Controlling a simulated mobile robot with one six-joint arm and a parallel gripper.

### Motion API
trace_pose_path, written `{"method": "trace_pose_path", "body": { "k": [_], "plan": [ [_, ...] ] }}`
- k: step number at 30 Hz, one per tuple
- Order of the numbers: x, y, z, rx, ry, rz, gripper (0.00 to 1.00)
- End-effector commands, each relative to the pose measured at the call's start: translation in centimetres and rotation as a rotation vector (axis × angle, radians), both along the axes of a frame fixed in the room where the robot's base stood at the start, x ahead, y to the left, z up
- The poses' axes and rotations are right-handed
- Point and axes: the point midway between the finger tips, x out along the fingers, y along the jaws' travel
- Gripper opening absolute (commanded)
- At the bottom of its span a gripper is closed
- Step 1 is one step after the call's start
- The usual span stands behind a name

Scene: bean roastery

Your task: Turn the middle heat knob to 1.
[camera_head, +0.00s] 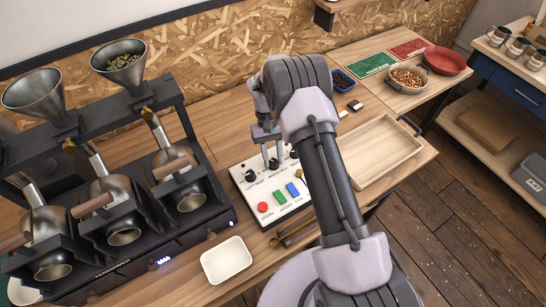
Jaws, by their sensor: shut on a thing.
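The white control panel (246,195) lies on the wooden bench in the middle of the view. Dark heat knobs stand along its back edge. The left knob (251,176) shows clearly, and the middle knob (273,163) is between the fingers of my gripper (271,156). My gripper points down and is shut on the middle knob. Another knob (294,153) shows in part beside my arm on the right. The middle knob's pointer and scale are too small and covered to read.
Roaster drums with funnels (120,62) stand close on the left. A white dish (226,260) sits in front of the panel. A wooden tray (378,150) lies to the right, with a blue bin (343,80) behind it. My arm crosses the panel's right side.

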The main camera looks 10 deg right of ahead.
Motion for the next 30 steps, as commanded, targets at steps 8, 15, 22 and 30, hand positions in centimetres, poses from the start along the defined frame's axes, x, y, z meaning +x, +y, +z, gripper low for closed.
{"method": "trace_pose_path", "body": {
  "k": [8,15,22,30],
  "plan": [
    [-0.1,0.0,-0.1,0.000,0.002,-0.001,0.49],
    [0.0,0.0,0.0,0.000,0.001,-0.001,0.52],
    [0.7,0.0,1.8,0.000,-0.002,-0.001,0.52],
    [4.0,0.1,9.7,-0.001,-0.003,-0.002,0.52]
  ]
}}
